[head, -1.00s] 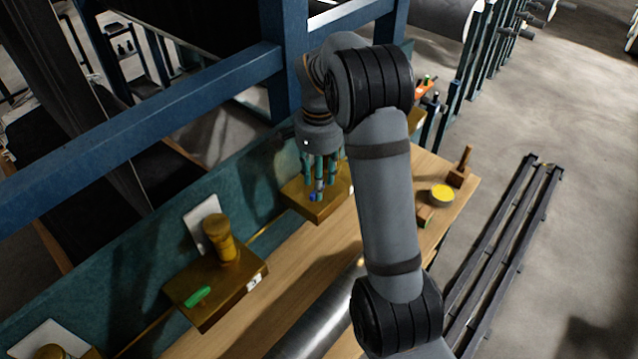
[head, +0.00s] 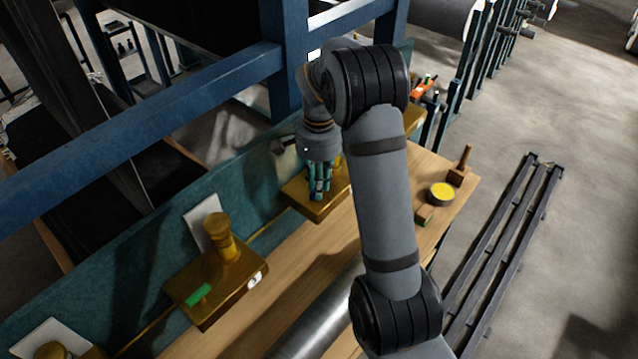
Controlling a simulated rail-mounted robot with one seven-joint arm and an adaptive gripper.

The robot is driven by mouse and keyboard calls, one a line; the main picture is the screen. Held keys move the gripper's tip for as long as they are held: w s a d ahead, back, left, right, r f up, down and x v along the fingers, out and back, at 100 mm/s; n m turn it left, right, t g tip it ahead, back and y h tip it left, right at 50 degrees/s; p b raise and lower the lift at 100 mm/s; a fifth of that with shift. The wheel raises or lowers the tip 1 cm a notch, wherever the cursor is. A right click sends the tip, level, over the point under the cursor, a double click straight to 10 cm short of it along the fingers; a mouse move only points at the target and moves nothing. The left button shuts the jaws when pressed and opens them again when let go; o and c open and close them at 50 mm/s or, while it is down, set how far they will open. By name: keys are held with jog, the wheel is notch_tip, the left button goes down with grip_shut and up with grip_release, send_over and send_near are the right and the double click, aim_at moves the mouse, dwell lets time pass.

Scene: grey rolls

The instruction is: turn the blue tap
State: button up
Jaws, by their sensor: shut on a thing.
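My gripper (head: 318,191) points down at the middle brass block (head: 299,205) on the bench. Its teal fingers are close together, shut on the blue tap on top of that block. The fingers cover the tap, so its handle and its angle cannot be made out. Part of a brass knob shows just behind the fingers.
A nearer brass block (head: 230,300) carries a green tap (head: 198,294) and a brass knob (head: 219,238). A metal roller (head: 318,322) lies along the wooden bench. A yellow-topped tin (head: 441,193) and a wooden-handled tool (head: 463,166) stand at the right end. A blue frame beam rises behind my wrist.

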grip_shut()
jog(key=shift+f+m+b, duration=0.2)
jog(key=shift+m+b, duration=0.1)
jog(key=shift+b, duration=0.3)
jog(key=shift+m+b, duration=0.4)
jog(key=shift+b, duration=0.1)
jog(key=shift+r+m, duration=0.25)
jog(key=shift+m, duration=0.05)
jog(key=o, duration=0.7)
grip_release()
jog(key=shift+o, duration=0.2)
jog(key=shift+r, duration=0.1)
